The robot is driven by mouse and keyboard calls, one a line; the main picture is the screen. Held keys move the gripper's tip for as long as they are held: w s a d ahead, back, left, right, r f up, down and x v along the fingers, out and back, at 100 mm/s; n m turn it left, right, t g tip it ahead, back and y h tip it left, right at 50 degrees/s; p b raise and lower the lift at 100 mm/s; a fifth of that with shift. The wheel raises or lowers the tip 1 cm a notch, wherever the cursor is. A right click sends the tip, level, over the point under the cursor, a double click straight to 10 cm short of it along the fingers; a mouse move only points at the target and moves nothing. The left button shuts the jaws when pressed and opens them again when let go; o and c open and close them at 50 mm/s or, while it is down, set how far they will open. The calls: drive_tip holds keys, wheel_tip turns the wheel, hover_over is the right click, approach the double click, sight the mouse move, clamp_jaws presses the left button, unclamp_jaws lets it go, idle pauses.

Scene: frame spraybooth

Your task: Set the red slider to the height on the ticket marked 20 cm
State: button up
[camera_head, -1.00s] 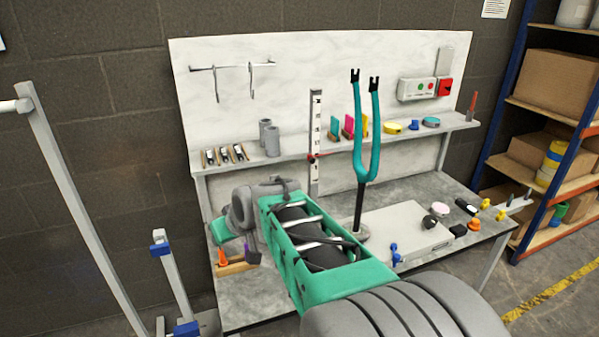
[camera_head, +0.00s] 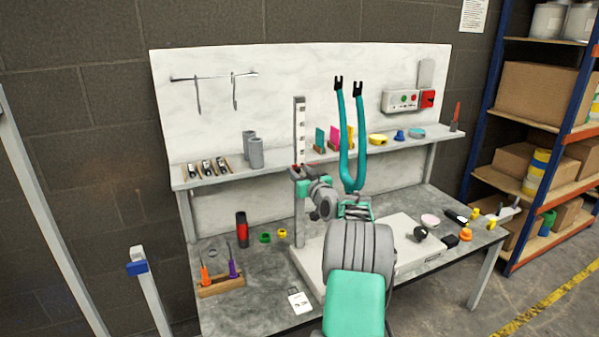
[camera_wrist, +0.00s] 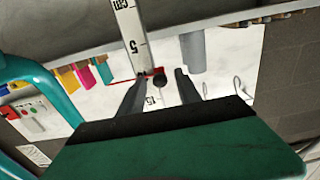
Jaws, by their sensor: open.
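The scale post (camera_head: 299,125), a pale upright ruler, stands behind the bench work area; it also shows in the wrist view (camera_wrist: 130,35). The red slider (camera_wrist: 121,81) sits on it between the printed 5 and 15. It has a dark round knob (camera_wrist: 159,81). In the head view the slider is mostly hidden by my gripper (camera_head: 300,174). My gripper (camera_wrist: 160,76) is open, its fingertips on either side of the knob; contact cannot be told. A white card (camera_head: 300,303) with dark print lies at the bench's front edge; its writing is not readable.
A teal fork (camera_head: 346,140) stands close right of the post. A shelf (camera_head: 270,164) with grey cylinders (camera_head: 256,153) and coloured cards runs behind. A tool holder (camera_head: 220,287) and red-black cylinder (camera_head: 241,230) stand on the bench at left.

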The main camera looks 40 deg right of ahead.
drive_tip(key=shift+c, duration=0.4)
clamp_jaws()
idle(1.0)
